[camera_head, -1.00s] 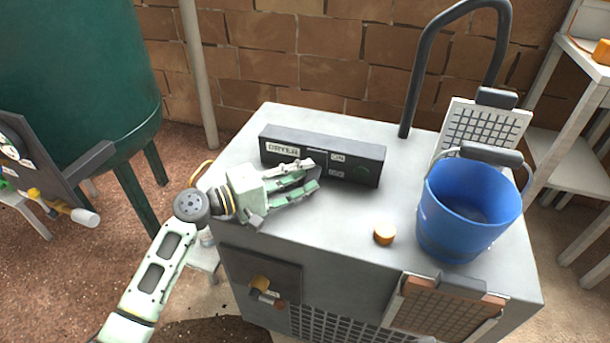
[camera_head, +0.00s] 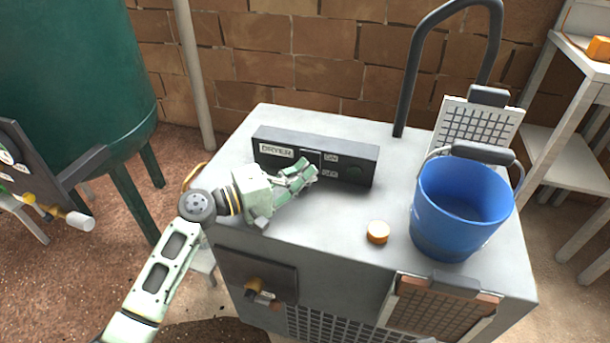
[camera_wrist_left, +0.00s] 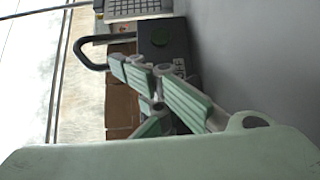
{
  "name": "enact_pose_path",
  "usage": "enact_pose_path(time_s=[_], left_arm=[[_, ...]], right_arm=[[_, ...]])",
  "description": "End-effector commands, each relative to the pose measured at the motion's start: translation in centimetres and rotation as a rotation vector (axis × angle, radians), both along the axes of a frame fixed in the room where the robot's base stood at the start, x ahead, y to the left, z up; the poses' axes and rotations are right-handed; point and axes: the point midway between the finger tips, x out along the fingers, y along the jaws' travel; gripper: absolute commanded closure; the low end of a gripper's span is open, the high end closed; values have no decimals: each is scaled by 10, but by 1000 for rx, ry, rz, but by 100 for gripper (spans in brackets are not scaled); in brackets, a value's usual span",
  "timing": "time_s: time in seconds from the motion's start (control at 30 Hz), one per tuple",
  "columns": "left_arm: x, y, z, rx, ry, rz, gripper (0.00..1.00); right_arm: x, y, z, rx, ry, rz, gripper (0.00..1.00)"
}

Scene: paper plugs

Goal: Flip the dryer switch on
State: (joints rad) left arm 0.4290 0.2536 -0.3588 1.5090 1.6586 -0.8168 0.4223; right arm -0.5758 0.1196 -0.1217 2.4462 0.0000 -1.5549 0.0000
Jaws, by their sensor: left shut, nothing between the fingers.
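The dryer panel (camera_head: 360,165) is a dark box with a "DRYER" label, ON and OFF labels and a round green light or button (camera_head: 353,170). It stands at the back of the grey cabinet top. It also shows in the left wrist view, with its dark green disc (camera_wrist_left: 158,38). My left gripper (camera_head: 307,172) is shut and empty, its fingertips just in front of the panel's switch area near the labels. The switch itself is mostly hidden by the fingers; its position cannot be told. Whether the fingers touch it cannot be told. My right gripper is not in view.
A mesh frame (camera_head: 478,125) and a dark curved pipe (camera_head: 415,70) rise at the back. A green tank (camera_head: 70,80) stands left.

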Motion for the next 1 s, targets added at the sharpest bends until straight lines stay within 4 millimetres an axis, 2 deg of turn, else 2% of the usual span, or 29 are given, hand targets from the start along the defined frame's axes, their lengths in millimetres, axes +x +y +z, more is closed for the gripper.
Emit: enact_pose_path(time_s=[0.87,1.0], left_arm=[[3,6,-4,7,3,15,100],[3,5,-4,6,4,14,88]], right_arm=[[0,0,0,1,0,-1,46],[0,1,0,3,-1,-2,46]])
